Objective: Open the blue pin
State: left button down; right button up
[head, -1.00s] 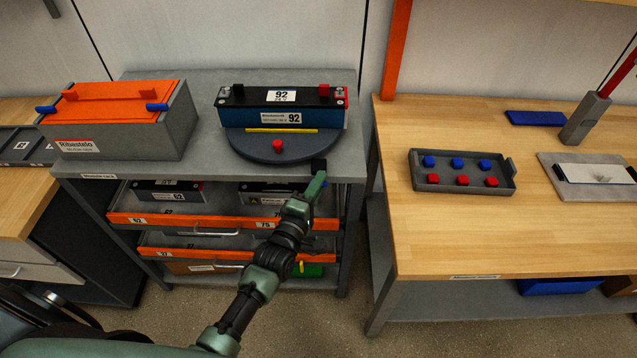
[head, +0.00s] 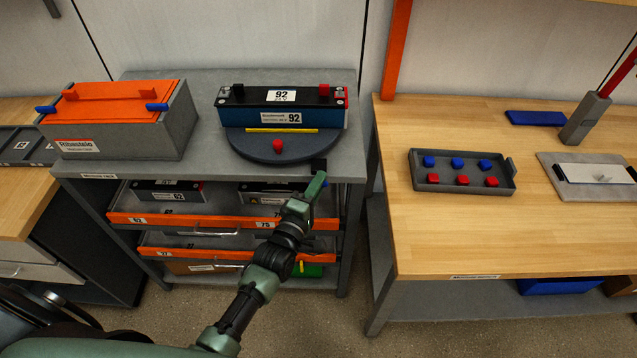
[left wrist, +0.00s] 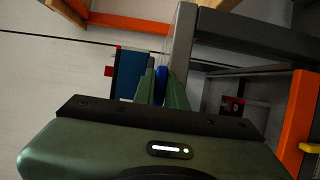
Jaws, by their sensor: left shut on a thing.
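A slim blue pin (left wrist: 159,86) shows between the green fingers of my left gripper (left wrist: 161,92) in the left wrist view. The fingers are shut on it, and they cover much of it. In the head view my left gripper (head: 319,182) is at the front edge of the grey bench, just below a small black block (head: 318,165) beside the round turntable (head: 245,146). The pin itself is hidden there behind the fingers. My right gripper is not in view.
A blue battery (head: 240,116) marked 92 stands on the turntable, with a red knob (head: 278,146) in front. A grey box with an orange lid (head: 120,100) stands left. Orange-fronted drawers (head: 185,221) lie below. A wooden bench (head: 440,235) with a parts tray (head: 500,185) stands right.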

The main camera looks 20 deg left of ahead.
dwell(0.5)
pick_arm(q)
jog(key=shift+s+d+p, duration=0.3)
jog(key=shift+s+p, duration=0.15)
jog(key=shift+s, duration=0.5)
jog(key=c, duration=1.4)
grip_release()
jog(key=shift+c, duration=0.2)
jog(key=s+a+b, duration=0.1)
jog(key=s, duration=0.6)
jog(key=shift+s+b, duration=0.3)
jog(key=shift+s, duration=0.05)
